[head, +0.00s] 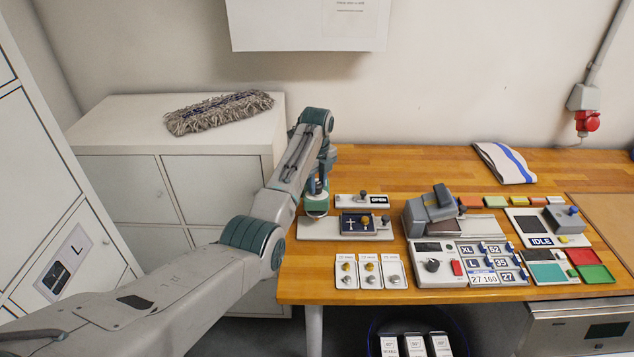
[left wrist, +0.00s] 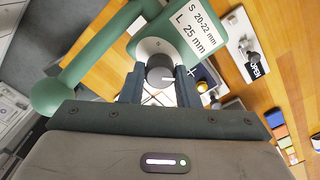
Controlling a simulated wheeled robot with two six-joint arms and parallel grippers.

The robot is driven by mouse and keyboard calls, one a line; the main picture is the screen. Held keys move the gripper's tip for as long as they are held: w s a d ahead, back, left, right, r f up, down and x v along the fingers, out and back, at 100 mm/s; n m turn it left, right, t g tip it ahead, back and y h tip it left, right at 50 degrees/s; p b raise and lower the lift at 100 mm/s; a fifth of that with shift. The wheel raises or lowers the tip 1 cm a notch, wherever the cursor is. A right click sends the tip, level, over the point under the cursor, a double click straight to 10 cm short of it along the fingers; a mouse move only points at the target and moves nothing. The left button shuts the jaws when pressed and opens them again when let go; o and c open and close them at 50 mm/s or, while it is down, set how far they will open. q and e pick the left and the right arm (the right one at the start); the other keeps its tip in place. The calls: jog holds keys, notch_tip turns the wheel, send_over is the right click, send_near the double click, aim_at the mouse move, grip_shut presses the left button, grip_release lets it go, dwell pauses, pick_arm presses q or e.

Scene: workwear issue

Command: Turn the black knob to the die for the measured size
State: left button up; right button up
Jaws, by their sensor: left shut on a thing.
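The green press (head: 317,206) stands at the table's left end, mostly behind my left arm. In the left wrist view its green frame and ball-ended lever (left wrist: 50,95) show. Its label (left wrist: 196,33) reads "S 20-22 mm" and "L 25 mm". The round black knob (left wrist: 159,70) sits on a pale round plate, a white mark on its face pointing right in that view. My left gripper (left wrist: 158,88) is shut on the knob, one finger on each side. In the head view the left gripper (head: 322,180) is at the press and the knob is hidden. My right gripper is not in view.
A tray (head: 386,234) with small parts and an "OPEN" sign (head: 379,199) sit right of the press. Three cards (head: 369,283) with fittings lie in front. A grey machine with its own dark dial (head: 432,265) stands further right. Bare wood shows behind.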

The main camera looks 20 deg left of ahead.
pick_arm(q)
jog(key=shift+w+r, duration=0.1)
jog(key=shift+r, duration=0.05)
jog(key=o, duration=1)
jog(key=shift+r, duration=0.2)
notch_tip(320, 180, up, 8)
jog(key=b, duration=0.4)
jog(key=shift+f, duration=0.2)
notch_tip(320, 180, up, 3)
jog(key=shift+f+p, duration=0.15)
jog(key=shift+p, duration=0.8)
